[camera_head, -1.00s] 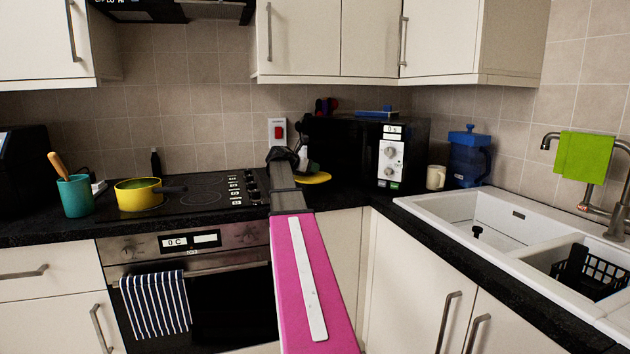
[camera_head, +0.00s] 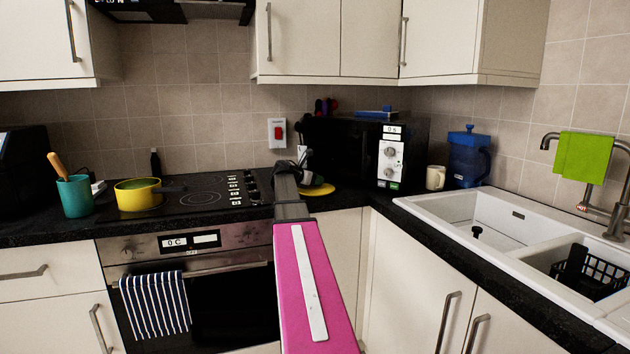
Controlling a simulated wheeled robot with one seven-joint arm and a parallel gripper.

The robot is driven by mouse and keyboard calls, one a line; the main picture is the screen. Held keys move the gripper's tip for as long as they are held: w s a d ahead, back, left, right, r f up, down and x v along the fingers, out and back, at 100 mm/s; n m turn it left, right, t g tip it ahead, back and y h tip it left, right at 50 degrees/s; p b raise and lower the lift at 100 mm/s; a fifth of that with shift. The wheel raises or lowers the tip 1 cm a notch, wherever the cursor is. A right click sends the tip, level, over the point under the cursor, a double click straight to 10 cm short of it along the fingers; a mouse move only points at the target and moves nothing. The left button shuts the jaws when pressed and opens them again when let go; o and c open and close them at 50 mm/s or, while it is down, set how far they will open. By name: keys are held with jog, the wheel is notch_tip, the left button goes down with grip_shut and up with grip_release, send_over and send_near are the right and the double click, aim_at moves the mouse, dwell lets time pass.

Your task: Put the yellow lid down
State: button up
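The yellow lid (camera_head: 320,190) shows as a flat, roughly level disc at the counter corner, just right of my arm and in front of the microwave. It appears to be at the level of the dark worktop; I cannot tell whether it touches it. My arm hides its left part. My gripper (camera_head: 306,172) is at the far end of my arm, above or beside the lid. It is small and dark against the microwave, and its fingers are not clear. A yellow pan (camera_head: 138,195) stands on the hob at the left.
The black microwave (camera_head: 350,150) stands close behind the lid. A wall switch (camera_head: 278,132) is behind my arm. A mug (camera_head: 435,177) and a blue jug (camera_head: 467,160) stand to the right, by the white sink (camera_head: 455,207). A teal pot (camera_head: 74,196) stands left of the hob.

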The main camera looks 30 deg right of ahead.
jog(key=shift+o, duration=0.8)
jog(key=shift+a+r, duration=0.1)
jog(key=shift+r, duration=0.05)
jog(key=v, duration=1.2)
